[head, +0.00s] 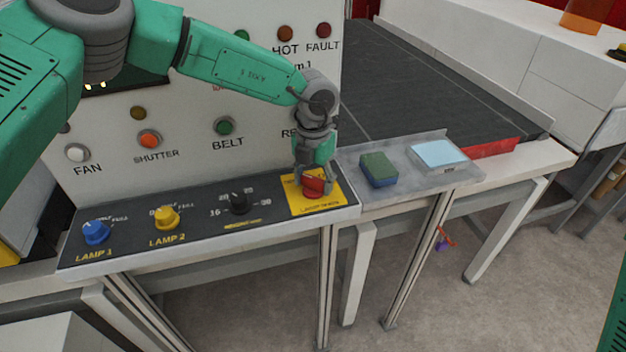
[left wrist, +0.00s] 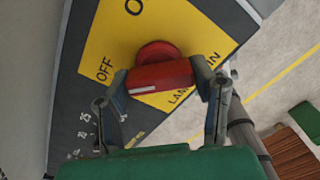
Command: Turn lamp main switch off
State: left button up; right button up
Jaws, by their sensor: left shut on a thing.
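The lamp main switch (head: 313,187) is a red rotary knob on a yellow plate (head: 331,200) at the right end of the dark control panel. It also shows in the left wrist view (left wrist: 160,76), its bar lying roughly crosswise with a white mark at the left end. "OFF" is printed left of the knob, and a partly cut-off label shows above it. My left gripper (head: 312,180) reaches down from above and is shut on the knob; its fingers (left wrist: 161,82) sit at the two ends of the bar. My right gripper is out of view.
Left on the panel are the blue LAMP 1 knob (head: 96,232), yellow LAMP 2 knob (head: 166,217) and a black dial (head: 239,202). The upright panel (head: 190,105) with buttons stands behind. Right are a green-and-blue sponge-like block (head: 378,169) and a light-blue pad (head: 438,154).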

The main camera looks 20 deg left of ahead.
pick_arm(q)
jog(key=shift+w+r, duration=0.2)
jog(key=shift+w, duration=0.1)
jog(key=o, duration=1.2)
jog(key=shift+c, duration=0.2)
jog(key=shift+w+f, duration=0.1)
jog(key=shift+f, duration=0.1)
jog(key=shift+r, duration=0.4)
notch_tip(320, 180, up, 11)
